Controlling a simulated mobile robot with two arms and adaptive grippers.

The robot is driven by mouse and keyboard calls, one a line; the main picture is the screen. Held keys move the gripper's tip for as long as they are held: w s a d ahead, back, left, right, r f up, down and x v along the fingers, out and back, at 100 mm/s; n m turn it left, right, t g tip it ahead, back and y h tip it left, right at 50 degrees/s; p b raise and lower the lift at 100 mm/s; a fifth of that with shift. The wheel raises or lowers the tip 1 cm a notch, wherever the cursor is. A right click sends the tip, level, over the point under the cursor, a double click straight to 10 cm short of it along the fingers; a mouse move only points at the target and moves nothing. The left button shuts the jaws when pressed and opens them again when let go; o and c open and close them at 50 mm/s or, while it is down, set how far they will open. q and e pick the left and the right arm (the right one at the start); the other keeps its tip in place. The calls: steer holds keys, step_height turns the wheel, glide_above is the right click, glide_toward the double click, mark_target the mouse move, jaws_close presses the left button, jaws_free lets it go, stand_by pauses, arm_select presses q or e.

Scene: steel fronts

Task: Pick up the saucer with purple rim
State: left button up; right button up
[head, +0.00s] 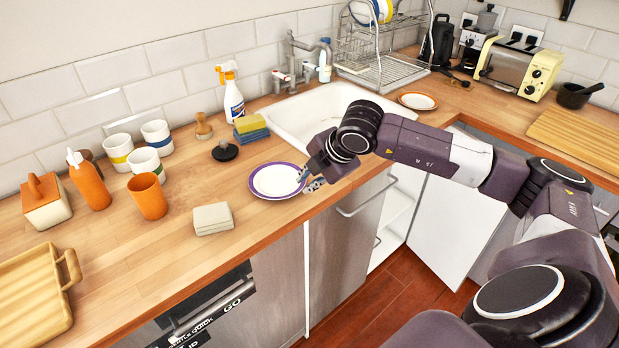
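The saucer with purple rim (272,181) is white inside and lies flat on the wooden counter, in front of the sink and near the counter's front edge. My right gripper (307,180) is at the saucer's right edge, with its fingertips apart, one farther back and one nearer the front. The fingers overlap the rim in the picture; I cannot tell whether they touch it. The right end of the rim is partly hidden by the gripper. My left gripper is not in view.
A black round stopper (225,152), sponges (251,130) and a spray bottle (231,95) stand behind the saucer. A pale block (212,219) lies to its left. The sink (300,120) is behind. An orange-rimmed saucer (417,101) lies farther right.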

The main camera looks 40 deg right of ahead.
mark_target(297, 193)
steer(key=p+x, duration=0.1)
steer(key=x, duration=0.5)
steer(key=shift+w+f+p, duration=0.1)
steer(key=shift+f+p, duration=0.1)
steer(key=shift+p, duration=0.1)
steer(key=shift+f, duration=0.1)
steer(key=shift+c, duration=0.3)
jaws_close()
